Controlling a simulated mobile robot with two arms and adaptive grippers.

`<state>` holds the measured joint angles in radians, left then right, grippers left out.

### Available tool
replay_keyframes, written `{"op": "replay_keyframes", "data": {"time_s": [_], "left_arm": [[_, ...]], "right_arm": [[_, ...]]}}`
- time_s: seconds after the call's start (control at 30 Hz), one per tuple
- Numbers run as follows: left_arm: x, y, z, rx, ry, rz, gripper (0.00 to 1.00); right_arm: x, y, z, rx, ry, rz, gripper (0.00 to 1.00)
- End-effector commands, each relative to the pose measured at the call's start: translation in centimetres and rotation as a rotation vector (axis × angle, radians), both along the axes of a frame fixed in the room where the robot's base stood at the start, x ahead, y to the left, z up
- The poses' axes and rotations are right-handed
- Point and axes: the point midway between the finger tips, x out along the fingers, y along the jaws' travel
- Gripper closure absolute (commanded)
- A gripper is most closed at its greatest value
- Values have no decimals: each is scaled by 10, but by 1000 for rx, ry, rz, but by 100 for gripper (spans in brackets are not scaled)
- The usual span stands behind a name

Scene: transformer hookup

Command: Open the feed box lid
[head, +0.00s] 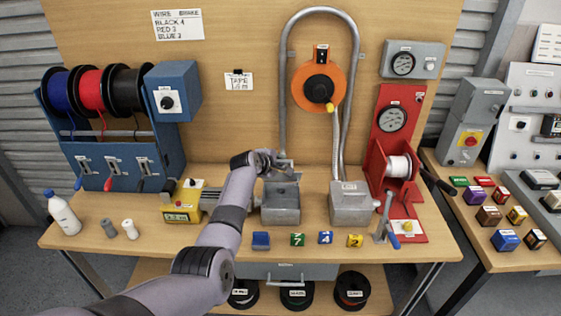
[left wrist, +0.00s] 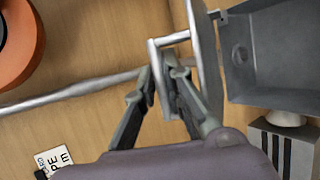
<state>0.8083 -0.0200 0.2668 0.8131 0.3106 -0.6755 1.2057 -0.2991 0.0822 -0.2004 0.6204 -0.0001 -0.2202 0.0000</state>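A grey metal box, which I take to be the feed box (head: 281,214), stands on the bench below the left leg of the conduit. Its top is open and its dark inside shows. In the left wrist view the open box (left wrist: 275,55) is at the right, with its lid (left wrist: 205,65) raised and seen nearly edge-on. A bar handle (left wrist: 155,52) sticks out from the lid. My left gripper (head: 279,160) is behind the box's top. In the left wrist view its fingers (left wrist: 163,78) are closed about the handle. My right gripper is not in view.
A second grey box (head: 349,205) stands to the right, shut. A yellow device (head: 183,203) is to the left. Several small coloured blocks (head: 297,240) line the bench front. The conduit (head: 284,100) rises behind the open box, and a red winder (head: 400,170) stands further right.

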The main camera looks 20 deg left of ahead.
Motion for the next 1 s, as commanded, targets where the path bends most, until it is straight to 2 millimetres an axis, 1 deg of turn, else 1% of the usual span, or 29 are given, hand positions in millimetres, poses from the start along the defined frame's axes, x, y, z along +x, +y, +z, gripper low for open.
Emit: {"op": "replay_keyframes", "data": {"time_s": [0.03, 0.3, 0.73, 1.0], "left_arm": [[7, 5, 17, -4, -39, 17, 88], [6, 4, 12, -2, -31, 15, 70], [4, 3, 8, 1, -20, 10, 70], [3, 3, 9, 1, -20, 10, 70]], "right_arm": [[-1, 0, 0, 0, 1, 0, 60], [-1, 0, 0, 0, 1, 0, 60], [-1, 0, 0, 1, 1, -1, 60], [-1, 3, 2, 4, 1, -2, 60]]}}
